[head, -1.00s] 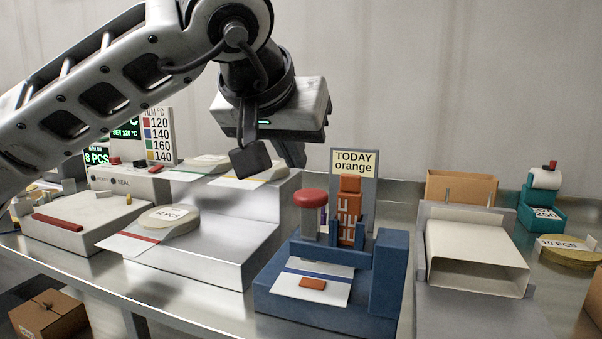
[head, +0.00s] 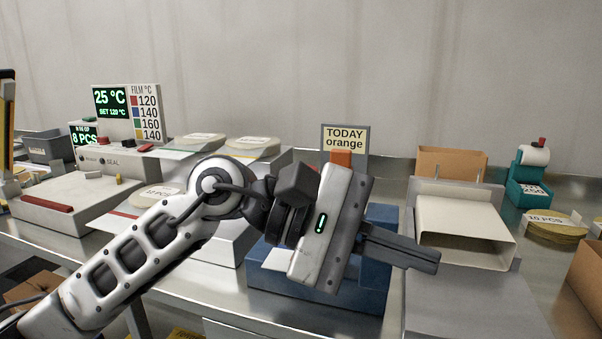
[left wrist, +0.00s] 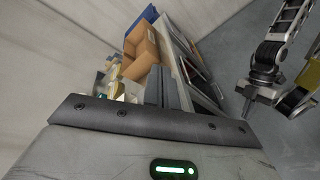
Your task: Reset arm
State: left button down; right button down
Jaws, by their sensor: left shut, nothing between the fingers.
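My left gripper (head: 425,256) is shut and empty. It hangs in the air in front of the blue stand, with its fingers pointing right toward the grey chute unit. Its body hides most of the blue stand (head: 375,290) and nearly all of the orange piece (head: 341,157) under the sign. In the left wrist view its two fingers show as a closed dark pair (left wrist: 172,92). An arm that looks like my right one (left wrist: 277,50) shows at the upper right of that view. Its jaws are too small and dark to read.
The TODAY orange sign (head: 346,138) stands behind my gripper. A cream chute (head: 465,215) is just right of the fingers, with a cardboard box (head: 452,162) behind it. A teal dispenser (head: 528,180) is farther right. A sealer (head: 75,195) stands at the left.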

pick_arm(q)
jog(key=w+a+f+n+t+h, duration=0.25)
jog(key=n+t, duration=0.35)
jog(key=n, duration=0.5)
jog(key=w+a+f+n+t+h, duration=0.15)
jog(key=a+n+t, duration=0.3)
jog(key=n, duration=0.75)
jog(key=w+a+f+n+t+h, duration=0.1)
jog(key=w+a+n+t+h, duration=0.15)
jog(key=n+t, duration=0.65)
jog(key=a+f+n+t+y, duration=0.1)
jog(key=a+f+n+y, duration=0.3)
jog(key=f+n+y, duration=0.55)
jog(key=a+f+n+t+y, duration=0.1)
jog(key=a+f+n+y, duration=0.45)
jog(key=n, duration=0.75)
jog(key=s+a+f+n+g+y, duration=0.1)
jog(key=s+a+f+n+g, duration=0.1)
jog(key=s+f+n, duration=0.3)
jog(key=s+a+f+n+g+y, duration=0.1)
jog(key=s+a+f+n+g, duration=0.2)
jog(key=f, duration=1.1)
jog(key=s+n+g, duration=0.2)
jog(key=s+n, duration=0.1)
jog(key=s, duration=0.2)
jog(key=shift+y+p, duration=0.3)
jog(key=shift+y, duration=0.05)
